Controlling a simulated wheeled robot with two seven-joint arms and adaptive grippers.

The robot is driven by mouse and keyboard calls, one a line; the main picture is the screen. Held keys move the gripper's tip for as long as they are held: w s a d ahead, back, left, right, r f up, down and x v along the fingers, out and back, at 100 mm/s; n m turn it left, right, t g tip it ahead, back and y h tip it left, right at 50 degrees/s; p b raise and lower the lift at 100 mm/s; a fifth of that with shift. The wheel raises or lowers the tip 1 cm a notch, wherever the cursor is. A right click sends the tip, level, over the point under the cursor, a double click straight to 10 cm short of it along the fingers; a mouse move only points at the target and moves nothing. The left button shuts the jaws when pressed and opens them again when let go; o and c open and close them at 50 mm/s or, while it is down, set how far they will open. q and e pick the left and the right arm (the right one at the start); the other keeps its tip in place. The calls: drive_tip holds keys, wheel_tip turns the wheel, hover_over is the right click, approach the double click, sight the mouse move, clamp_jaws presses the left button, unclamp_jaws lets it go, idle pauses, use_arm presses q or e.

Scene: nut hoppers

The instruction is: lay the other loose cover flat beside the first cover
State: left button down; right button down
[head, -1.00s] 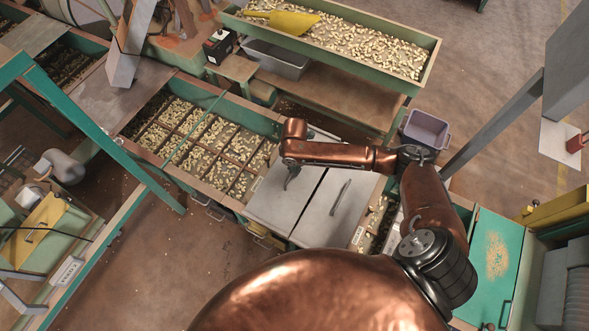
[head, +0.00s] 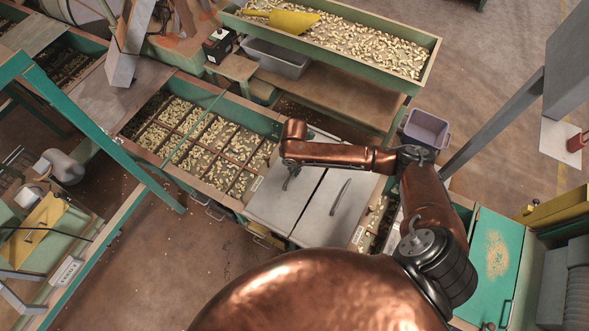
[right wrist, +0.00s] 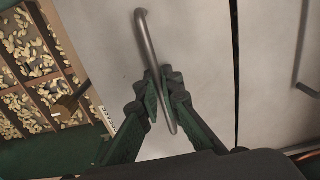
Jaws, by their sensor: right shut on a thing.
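Two flat grey covers lie side by side over the hopper row, with a narrow dark gap between them: the left cover (head: 283,210) and the right cover (head: 328,222). Both look level. Each has a bar handle. My right gripper (head: 291,180) is over the left cover. In the right wrist view, my right gripper (right wrist: 166,88) is shut on the left cover's metal handle (right wrist: 148,42). The left cover (right wrist: 200,50) fills the middle of that view, and the right cover (right wrist: 275,50) is at its right. My left gripper is out of view.
Open compartments of nuts (head: 205,140) lie left of the covers. A narrow open strip (head: 376,222) shows on their right. A green trough (head: 345,45) with a yellow scoop (head: 283,20) stands behind. A purple bin (head: 427,130) stands behind my right arm.

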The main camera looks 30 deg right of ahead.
drive_tip(key=shift+f, duration=0.2)
drive_tip(key=c, duration=2)
unclamp_jaws()
drive_tip(key=shift+c, duration=0.2)
wheel_tip(320, 180, up, 12)
